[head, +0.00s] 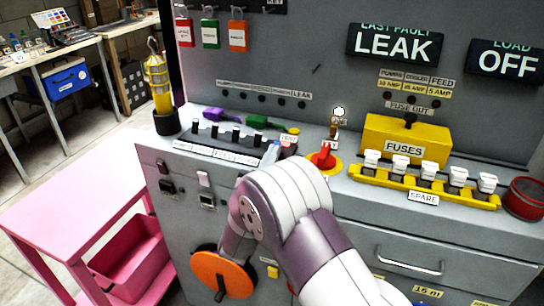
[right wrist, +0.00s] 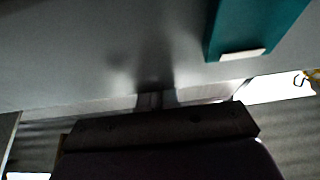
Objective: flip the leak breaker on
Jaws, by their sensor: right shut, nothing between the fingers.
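A row of black breaker levers (head: 235,135) stands on a labelled strip on the grey bench top. The labels are too small to read surely, so I cannot tell which lever is the leak breaker. A pale blue-grey piece (head: 272,152) stands at the row's right end, partly behind my right arm. In the head view my right arm bends over the bench front and hides its fingertips. In the right wrist view my right gripper (right wrist: 155,100) is shut and empty, close to a grey surface. A teal block (right wrist: 258,28) with a white label is beside it. My left gripper is not in view.
A red knob (head: 323,157) on a yellow plate sits right of the row. The yellow fuses box (head: 405,143) and spare-fuse rack (head: 422,187) are farther right. An orange disc (head: 224,274) is on the front. The wall display reads LEAK (head: 395,43).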

